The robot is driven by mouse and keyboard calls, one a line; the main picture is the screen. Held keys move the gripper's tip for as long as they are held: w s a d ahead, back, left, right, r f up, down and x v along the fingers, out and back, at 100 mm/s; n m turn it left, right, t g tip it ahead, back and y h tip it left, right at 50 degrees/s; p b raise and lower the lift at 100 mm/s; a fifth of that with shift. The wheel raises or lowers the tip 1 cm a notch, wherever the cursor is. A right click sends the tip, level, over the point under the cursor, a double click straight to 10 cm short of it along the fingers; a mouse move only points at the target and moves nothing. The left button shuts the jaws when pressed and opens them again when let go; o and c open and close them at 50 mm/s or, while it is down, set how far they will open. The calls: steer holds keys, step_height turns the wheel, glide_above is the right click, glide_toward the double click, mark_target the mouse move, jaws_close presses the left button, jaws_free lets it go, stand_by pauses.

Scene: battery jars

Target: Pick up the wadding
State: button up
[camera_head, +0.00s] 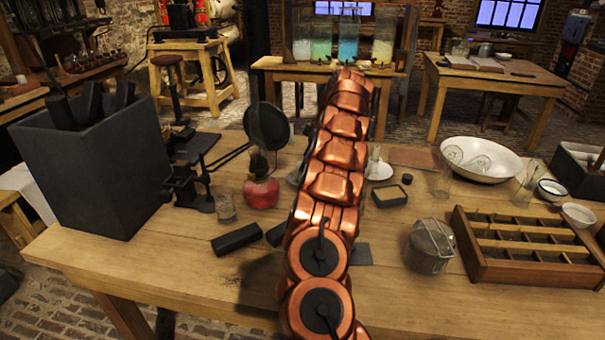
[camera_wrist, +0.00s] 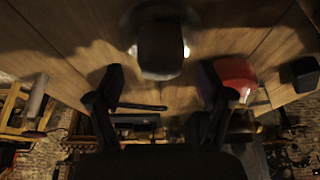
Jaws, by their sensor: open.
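I cannot pick out the wadding with certainty. A small white peaked thing (camera_head: 378,167) stands on the workbench just right of my arm in the head view; it may be the wadding, but it is too small to tell. In the wrist view a dark rounded thing (camera_wrist: 161,50) with pale patches at both sides lies ahead of my gripper (camera_wrist: 160,88), centred between the fingers and apart from them. My gripper is open, with nothing between its fingertips. In the head view my arm hides the gripper and part of the bench.
A red lamp (camera_head: 261,190) stands left of my arm; its red body (camera_wrist: 234,76) is close to one finger in the wrist view. A dark bin (camera_head: 100,170), a lidded metal pot (camera_head: 429,246), a white basin (camera_head: 500,165) and a wooden compartment tray (camera_head: 483,270) stand on the workbench (camera_head: 180,265).

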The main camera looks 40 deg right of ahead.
steer(key=shift+x, duration=1.85)
steer(key=shift+s, duration=0.1)
steer(key=shift+c, duration=0.3)
steer(key=c, duration=0.9)
steer(key=shift+c, duration=0.2)
step_height(320, 180, up, 7)
steer(key=shift+r+p, duration=0.1)
steer(key=shift+p, duration=0.3)
steer(key=shift+r+p, duration=0.7)
steer(key=shift+r, duration=0.7)
